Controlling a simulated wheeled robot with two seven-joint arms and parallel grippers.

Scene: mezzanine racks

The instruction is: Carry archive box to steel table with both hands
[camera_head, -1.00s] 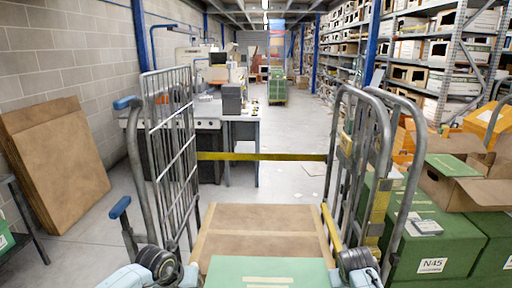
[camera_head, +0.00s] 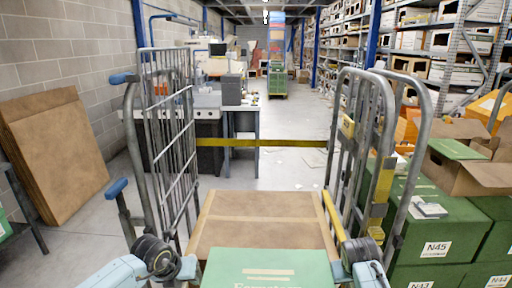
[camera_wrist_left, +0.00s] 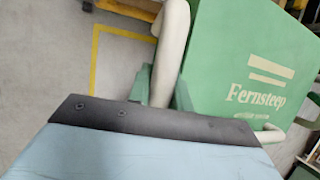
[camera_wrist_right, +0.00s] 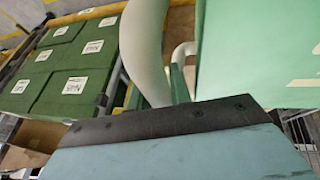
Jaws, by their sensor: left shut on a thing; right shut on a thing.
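The archive box (camera_head: 268,262) is green with pale lettering and shows at the bottom middle of the head view. Its green side with the word Fernsteep fills the upper right of the left wrist view (camera_wrist_left: 255,50). In the right wrist view (camera_wrist_right: 245,50) it is at the upper right. My left gripper (camera_head: 192,268) is shut on the box's left side, and my right gripper (camera_head: 341,270) on its right side. The fingertips are partly hidden. A grey table (camera_head: 243,108) stands beyond the cage trolley; I cannot tell whether it is the steel table.
A cage trolley (camera_head: 378,110) with tall tube sides and a yellow bar (camera_head: 285,143) is directly ahead. A brown cardboard surface (camera_head: 262,205) lies between its sides. Green boxes (camera_head: 437,225) are stacked at right. Flat cardboard (camera_head: 55,150) leans on the left wall. Clear aisle floor lies beyond.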

